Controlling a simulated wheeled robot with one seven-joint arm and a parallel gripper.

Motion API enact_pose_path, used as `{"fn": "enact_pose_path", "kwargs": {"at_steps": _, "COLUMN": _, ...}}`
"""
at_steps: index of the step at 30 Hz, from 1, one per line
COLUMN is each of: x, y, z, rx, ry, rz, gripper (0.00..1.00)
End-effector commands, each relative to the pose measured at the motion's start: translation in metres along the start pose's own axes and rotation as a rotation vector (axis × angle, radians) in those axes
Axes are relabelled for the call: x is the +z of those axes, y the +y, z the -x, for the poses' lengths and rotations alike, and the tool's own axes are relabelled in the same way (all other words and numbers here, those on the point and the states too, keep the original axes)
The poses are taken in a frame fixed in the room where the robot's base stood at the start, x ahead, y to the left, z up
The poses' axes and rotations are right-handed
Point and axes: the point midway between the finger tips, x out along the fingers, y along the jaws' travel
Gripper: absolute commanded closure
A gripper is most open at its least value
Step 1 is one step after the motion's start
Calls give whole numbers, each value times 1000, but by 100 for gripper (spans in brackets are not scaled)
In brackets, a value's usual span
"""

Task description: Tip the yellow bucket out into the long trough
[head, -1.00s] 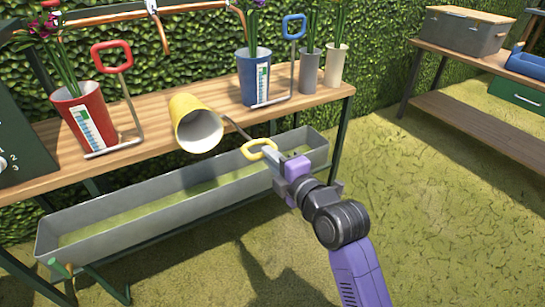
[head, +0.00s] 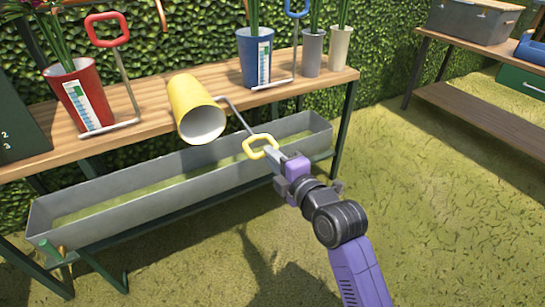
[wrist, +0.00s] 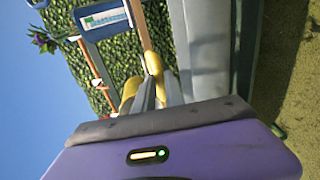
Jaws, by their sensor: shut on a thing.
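The yellow bucket (head: 192,98) lies tipped at the front edge of the wooden bench, its open mouth facing forward and down over the long trough. The inside that shows looks pale and empty. A metal rod runs from beside it to a yellow loop handle (head: 251,142). My gripper (head: 278,160) is shut on that handle, in front of the bench and above the trough's right part. The long grey trough (head: 150,205) sits below the bench front; its visible floor is greenish. In the wrist view the yellow handle (wrist: 152,64) shows beyond my gripper.
A red bucket (head: 80,97) with a red handle stands left on the bench. A blue bucket (head: 254,58) with flowers and two grey-beige pots stand right. Another table (head: 475,105) with a grey box is at the far right. Grass in front is clear.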

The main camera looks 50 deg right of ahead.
Motion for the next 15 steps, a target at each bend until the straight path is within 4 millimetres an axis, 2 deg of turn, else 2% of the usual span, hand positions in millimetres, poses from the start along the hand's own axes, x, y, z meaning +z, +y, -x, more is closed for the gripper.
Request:
{"fn": "enact_pose_path", "kwargs": {"at_steps": 2, "x": -2, "y": 0, "z": 0, "rx": 0, "ry": 4, "rz": -1, "gripper": 100}}
{"fn": "enact_pose_path", "kwargs": {"at_steps": 3, "x": -2, "y": 0, "z": 0, "rx": 1, "ry": 4, "rz": -1, "gripper": 80}}
{"fn": "enact_pose_path", "kwargs": {"at_steps": 6, "x": -2, "y": 0, "z": 0, "rx": 1, "ry": 3, "rz": -1, "gripper": 64}}
{"fn": "enact_pose_path", "kwargs": {"at_steps": 15, "x": 0, "y": 0, "z": 1, "rx": 0, "ry": 1, "rz": 0, "gripper": 64}}
